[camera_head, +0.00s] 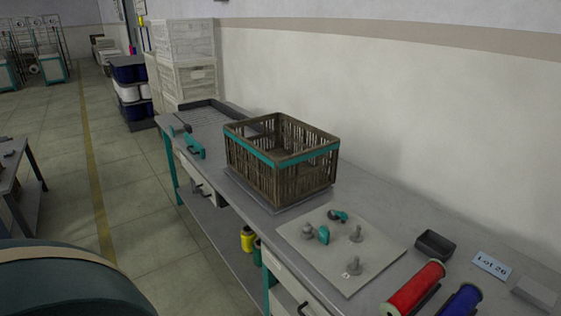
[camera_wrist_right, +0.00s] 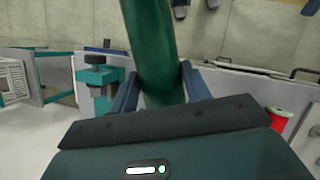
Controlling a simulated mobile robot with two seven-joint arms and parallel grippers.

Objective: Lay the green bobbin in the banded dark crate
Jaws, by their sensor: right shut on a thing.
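The banded dark crate (camera_head: 262,170) stands on the bench in the head view, a slatted box with a teal band near its rim. It is upright, open at the top and looks empty as far as I can see. The green bobbin (camera_wrist_right: 150,40) is a long dark green cylinder in the right wrist view. My right gripper (camera_wrist_right: 157,88) is shut on it, with a blue finger on each side. The bobbin's upper end runs out of the picture. The head view shows neither gripper, so the bobbin's distance from the crate cannot be told.
A pale board with several pegs (camera_head: 343,245) lies right of the crate. A red bobbin (camera_head: 413,288), a blue bobbin (camera_head: 460,301) and a small dark tray (camera_head: 435,245) are at the near right. A dark shallow tray (camera_head: 215,104) lies behind the crate. The wall borders the bench.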

